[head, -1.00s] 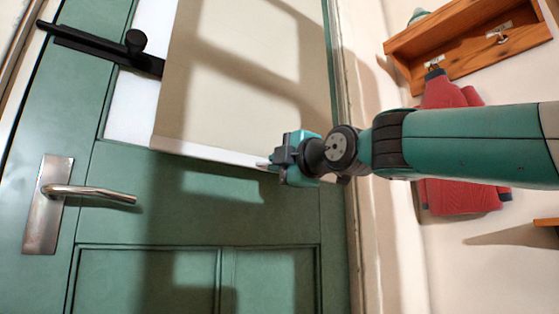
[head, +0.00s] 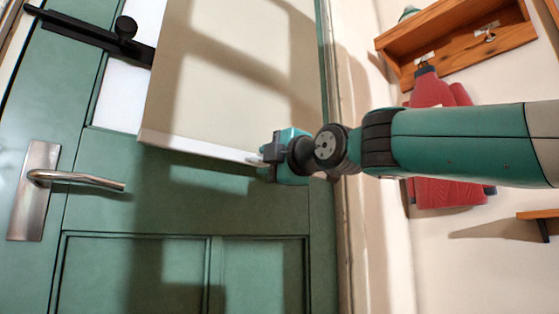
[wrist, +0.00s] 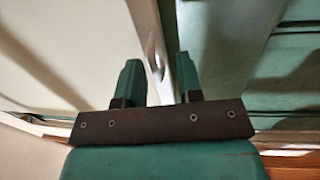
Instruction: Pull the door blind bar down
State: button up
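The door blind bar (head: 195,149) is a white strip along the lower edge of the beige blind (head: 225,85) on the green door. In the head view my gripper (head: 262,157) is at the right end of the bar. In the wrist view the bar (wrist: 154,50) runs between the two green fingers of my gripper (wrist: 160,78). The fingers are apart, with a visible gap at the right one; I see no clear grip on the bar. The bar's far right end is hidden behind my gripper in the head view.
A wooden shelf (head: 455,40) and a red garment (head: 432,92) are on the right wall. The door below the bar is clear.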

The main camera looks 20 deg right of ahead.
jog(key=b+v, duration=1.3)
jog(key=v, duration=0.4)
jog(key=shift+s+b, duration=0.2)
jog(key=shift+b, duration=0.1)
jog(key=shift+f, duration=0.1)
